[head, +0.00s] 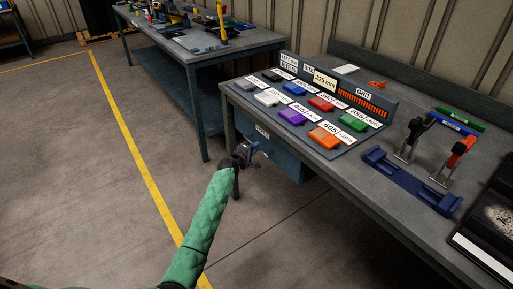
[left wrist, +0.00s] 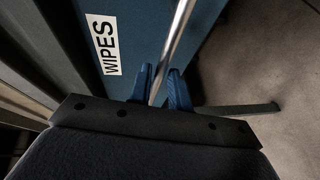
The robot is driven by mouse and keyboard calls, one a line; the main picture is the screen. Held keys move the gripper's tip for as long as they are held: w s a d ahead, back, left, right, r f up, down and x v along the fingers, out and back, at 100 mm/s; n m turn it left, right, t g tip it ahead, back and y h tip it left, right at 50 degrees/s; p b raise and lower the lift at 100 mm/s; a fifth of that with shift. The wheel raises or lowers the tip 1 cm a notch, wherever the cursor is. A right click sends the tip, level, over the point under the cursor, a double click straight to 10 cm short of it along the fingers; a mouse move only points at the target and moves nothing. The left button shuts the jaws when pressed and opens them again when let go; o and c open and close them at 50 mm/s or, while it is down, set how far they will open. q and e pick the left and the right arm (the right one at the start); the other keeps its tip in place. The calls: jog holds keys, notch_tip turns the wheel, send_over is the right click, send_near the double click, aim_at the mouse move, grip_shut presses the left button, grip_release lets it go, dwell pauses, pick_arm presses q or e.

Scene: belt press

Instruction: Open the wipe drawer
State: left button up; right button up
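The wipe drawer (head: 283,158) is a blue box under the front edge of the grey workbench in the head view. Its blue front (left wrist: 150,30) with a white WIPES label (left wrist: 105,45) fills the upper left of the left wrist view. A shiny metal bar handle (left wrist: 183,18) runs in front of it. My left gripper (head: 247,151) is at the drawer front. In the left wrist view its blue fingers (left wrist: 160,84) stand close together on either side of the bar and appear shut on it. My right gripper is in neither view.
The workbench (head: 345,165) carries a board of coloured grit blocks (head: 310,112), a blue fixture (head: 410,182) and clamps. A second bench (head: 200,60) stands behind. The floor left of the drawer is clear, with a yellow line (head: 130,130).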

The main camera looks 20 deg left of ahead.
pick_arm(q)
jog(key=shift+x, duration=1)
grip_shut()
